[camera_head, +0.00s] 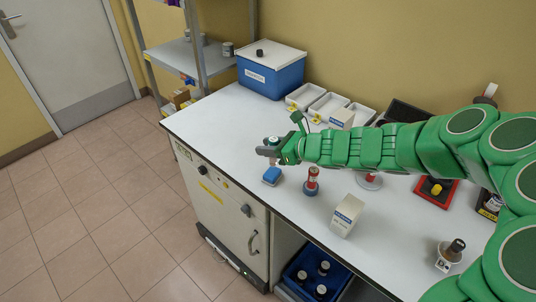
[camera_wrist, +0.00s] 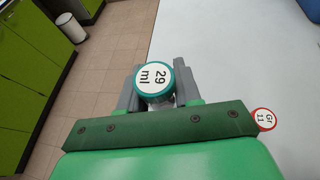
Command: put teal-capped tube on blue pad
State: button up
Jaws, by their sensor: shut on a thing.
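The teal-capped tube (camera_wrist: 155,78) is between the grey fingers of my gripper (camera_wrist: 158,98) in the wrist view. Its round white label reads "29 ml". In the head view its cap (camera_head: 273,140) shows at my gripper (camera_head: 268,150), over the white worktop. My gripper is shut on the tube; its body is mostly hidden below the cap and fingers. The small blue pad (camera_head: 271,176) lies near the front edge of the worktop, just below my gripper in the head view. The pad does not show in the wrist view.
A white box (camera_head: 346,214) stands further right. A blue lidded bin (camera_head: 271,73) and white trays (camera_head: 327,106) stand at the back. The worktop's left part is clear.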

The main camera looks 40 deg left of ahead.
jog(key=shift+w+a+f, duration=0.2)
jog(key=shift+a+f, duration=0.1)
jog(key=shift+f, duration=1.55)
jog(key=shift+f, duration=0.2)
jog(key=o, duration=1)
jog(key=shift+r, duration=0.1)
jog(key=shift+d+r, duration=0.15)
jog(key=shift+v, duration=5.9)
